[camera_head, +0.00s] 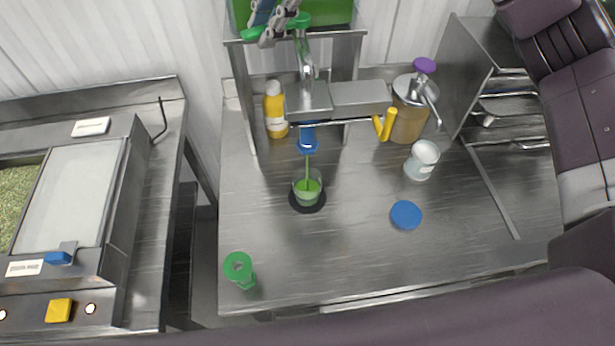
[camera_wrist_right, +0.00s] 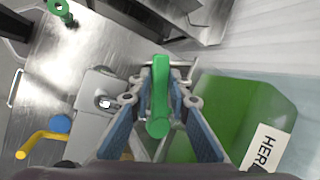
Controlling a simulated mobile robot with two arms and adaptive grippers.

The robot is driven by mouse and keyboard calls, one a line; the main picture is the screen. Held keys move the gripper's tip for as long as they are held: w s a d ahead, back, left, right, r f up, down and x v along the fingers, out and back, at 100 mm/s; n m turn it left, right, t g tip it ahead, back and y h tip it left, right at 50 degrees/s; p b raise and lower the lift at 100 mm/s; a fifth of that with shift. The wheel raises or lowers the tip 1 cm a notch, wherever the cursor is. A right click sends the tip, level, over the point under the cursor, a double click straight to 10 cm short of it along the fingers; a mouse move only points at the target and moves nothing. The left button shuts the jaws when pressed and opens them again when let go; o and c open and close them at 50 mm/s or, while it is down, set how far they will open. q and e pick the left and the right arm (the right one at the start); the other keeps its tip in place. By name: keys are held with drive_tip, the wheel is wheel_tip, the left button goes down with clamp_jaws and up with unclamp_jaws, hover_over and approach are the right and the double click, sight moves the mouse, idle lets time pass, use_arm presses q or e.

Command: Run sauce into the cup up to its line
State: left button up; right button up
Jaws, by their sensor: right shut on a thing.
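A clear cup (camera_head: 307,190) stands on a round black pad on the steel counter. A thin green stream (camera_head: 307,168) falls from the blue nozzle (camera_head: 307,139) into it, and green sauce (camera_head: 307,187) fills part of the cup. I cannot make out the cup's line. A green tank (camera_head: 340,12) with a metal tap stands above on a steel stand. My right gripper (camera_head: 281,28) is at the tank's front. It is shut on the green tap handle (camera_wrist_right: 160,95), which lies between its blue pads in the wrist view. My left gripper is out of view.
A yellow bottle (camera_head: 274,112), a pump jar (camera_head: 409,115) with a purple knob and a white tub (camera_head: 422,159) stand behind. A yellow lever (camera_head: 386,124) juts from the stand. A blue lid (camera_head: 406,214) and a green ring-shaped piece (camera_head: 239,266) lie nearer. The front middle is clear.

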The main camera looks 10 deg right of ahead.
drive_tip(key=shift+a+f, duration=0.1)
drive_tip(key=shift+f, duration=0.05)
drive_tip(key=shift+w+a+m+t+h+b, duration=0.1)
drive_tip(key=shift+w+m+t+h+b, duration=0.25)
drive_tip(key=shift+m+b, duration=0.55)
drive_tip(key=shift+w+a+m+t+h, duration=0.2)
drive_tip(key=shift+w+m+t, duration=0.3)
drive_tip(key=shift+m, duration=0.6)
drive_tip(key=shift+o, duration=0.2)
drive_tip(key=shift+w+d+r+m+h, duration=0.15)
drive_tip(key=shift+w+r+m+h, duration=0.1)
drive_tip(key=shift+m, duration=0.15)
drive_tip(key=o, duration=0.9)
drive_tip(key=shift+w+f, duration=0.1)
wheel_tip(320, 180, up, 7)
drive_tip(key=p, duration=0.4)
